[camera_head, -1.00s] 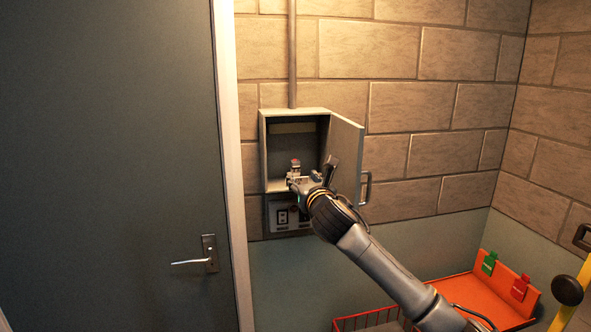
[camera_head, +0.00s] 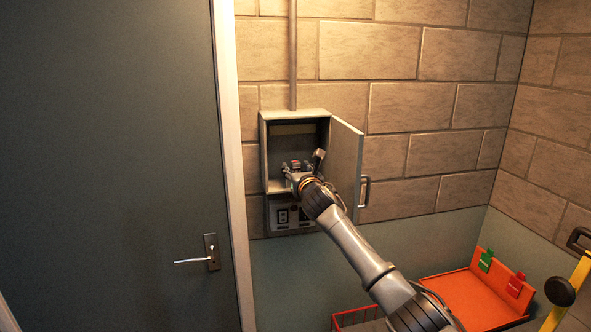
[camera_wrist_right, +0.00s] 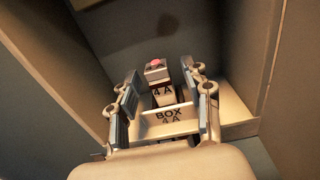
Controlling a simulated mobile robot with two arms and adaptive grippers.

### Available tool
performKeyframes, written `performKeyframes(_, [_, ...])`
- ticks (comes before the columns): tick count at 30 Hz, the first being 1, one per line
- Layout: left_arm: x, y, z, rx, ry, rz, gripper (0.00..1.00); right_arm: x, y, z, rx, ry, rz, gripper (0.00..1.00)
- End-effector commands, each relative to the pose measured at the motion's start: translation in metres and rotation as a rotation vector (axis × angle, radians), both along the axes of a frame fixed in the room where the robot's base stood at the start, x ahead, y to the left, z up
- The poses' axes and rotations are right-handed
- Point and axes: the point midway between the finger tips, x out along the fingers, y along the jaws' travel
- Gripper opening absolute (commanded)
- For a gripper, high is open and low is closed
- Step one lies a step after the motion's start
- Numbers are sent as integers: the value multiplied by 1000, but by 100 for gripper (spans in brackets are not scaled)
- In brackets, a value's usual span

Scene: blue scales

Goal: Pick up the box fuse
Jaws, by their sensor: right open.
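The box fuse (camera_wrist_right: 158,72) stands upright inside the open wall cabinet (camera_head: 265,155). My left gripper is not in view.
The cabinet door (camera_head: 346,160) stands open on the right, close to my right arm. A switch panel (camera_head: 291,215) is below the cabinet. A red wire basket (camera_head: 357,318) and an orange tray (camera_head: 470,297) are at the lower right. A grey door (camera_head: 110,160) fills the left.

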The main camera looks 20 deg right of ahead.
Motion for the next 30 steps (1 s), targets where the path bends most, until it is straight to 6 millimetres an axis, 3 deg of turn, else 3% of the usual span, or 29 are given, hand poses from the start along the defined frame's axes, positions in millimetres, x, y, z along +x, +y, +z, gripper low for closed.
performKeyframes(13, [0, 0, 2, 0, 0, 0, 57, 9, 0, -1, -1, 1, 2, 49])
performKeyframes(20, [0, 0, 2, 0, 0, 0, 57, 9, -1, -1, -1, 1, 1, 2])
performKeyframes(30, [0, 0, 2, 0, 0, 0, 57, 9, -1, 0, -1, 0, 1, 0])
